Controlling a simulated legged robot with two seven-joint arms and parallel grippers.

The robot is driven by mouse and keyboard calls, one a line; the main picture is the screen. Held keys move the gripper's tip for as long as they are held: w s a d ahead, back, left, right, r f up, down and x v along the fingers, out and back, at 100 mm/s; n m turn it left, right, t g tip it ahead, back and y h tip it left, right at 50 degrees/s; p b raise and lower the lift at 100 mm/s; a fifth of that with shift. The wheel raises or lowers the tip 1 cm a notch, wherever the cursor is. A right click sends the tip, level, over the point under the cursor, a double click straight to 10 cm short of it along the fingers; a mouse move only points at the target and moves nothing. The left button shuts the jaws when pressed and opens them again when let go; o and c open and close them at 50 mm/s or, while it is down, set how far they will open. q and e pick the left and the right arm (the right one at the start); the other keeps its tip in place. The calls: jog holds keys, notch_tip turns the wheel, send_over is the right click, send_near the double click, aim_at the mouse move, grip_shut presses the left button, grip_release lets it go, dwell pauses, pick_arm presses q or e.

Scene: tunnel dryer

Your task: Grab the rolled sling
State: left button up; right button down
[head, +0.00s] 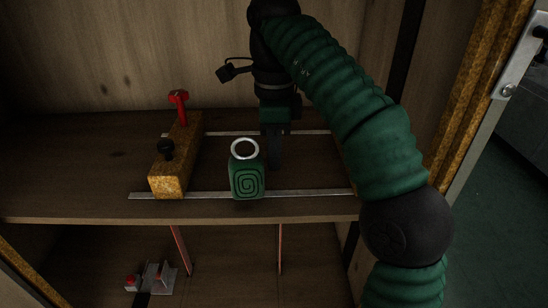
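The rolled sling (246,183) is a green roll with a spiral on its front end and a pale ring on top. It sits on the upper shelf (90,190), near the front metal strip. My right gripper (275,160) points down just behind and to the right of the sling, its dark fingers low over the shelf. A gap in the picture between the fingers and the sling is very small, and I cannot tell if they touch. The finger opening is not clear from this angle. My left gripper is not in view.
A worn yellow block (168,184) with a red handle (179,98) and a black knob stands left of the sling. Metal strips cross the shelf. A small grey device (157,278) with red parts lies on the lower level. The cabinet's side frame (465,110) stands at the right.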

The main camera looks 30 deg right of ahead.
jog(key=c, duration=0.8)
grip_release()
jog(key=shift+c, duration=0.2)
